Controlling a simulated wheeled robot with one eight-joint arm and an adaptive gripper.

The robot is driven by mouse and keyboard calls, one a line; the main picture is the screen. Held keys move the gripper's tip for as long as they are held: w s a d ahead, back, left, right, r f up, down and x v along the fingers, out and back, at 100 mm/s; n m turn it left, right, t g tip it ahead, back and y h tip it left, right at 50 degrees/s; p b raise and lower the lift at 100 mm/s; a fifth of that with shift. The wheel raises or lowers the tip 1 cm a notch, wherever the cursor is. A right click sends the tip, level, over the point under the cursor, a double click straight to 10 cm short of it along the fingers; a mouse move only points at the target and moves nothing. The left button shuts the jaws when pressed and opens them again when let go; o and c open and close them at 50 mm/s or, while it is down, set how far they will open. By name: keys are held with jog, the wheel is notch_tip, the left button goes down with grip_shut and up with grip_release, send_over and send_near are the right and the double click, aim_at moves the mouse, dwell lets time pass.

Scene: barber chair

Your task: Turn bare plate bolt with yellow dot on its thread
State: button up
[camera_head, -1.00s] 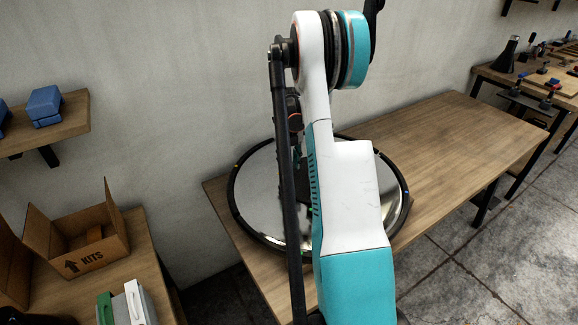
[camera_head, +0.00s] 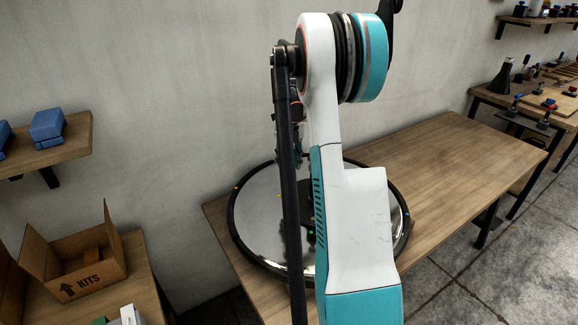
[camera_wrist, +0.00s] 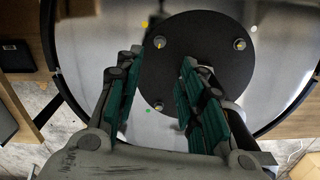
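A dark round plate (camera_wrist: 205,70) lies on a large shiny disc with a black rim (camera_head: 246,255). In the wrist view it carries small metal bolts: one at upper left (camera_wrist: 160,41), one at upper right (camera_wrist: 239,43) and one lower down (camera_wrist: 157,105). I cannot tell the dots on the threads. My gripper (camera_wrist: 162,57) is open and empty above the plate, the upper-left bolt beyond its fingertips. In the head view my arm hides it.
The disc rests on a wooden table (camera_head: 465,150) whose right part is clear. A wall stands close behind. At left are an open cardboard box (camera_head: 85,265) on another table and a shelf (camera_head: 70,140) with blue blocks. A tool bench (camera_head: 540,95) stands at far right.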

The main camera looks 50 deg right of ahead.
aim_at(289, 193)
notch_tip(289, 193, down, 12)
jog(key=m, duration=3.6)
jog(key=shift+f, duration=0.1)
grip_shut()
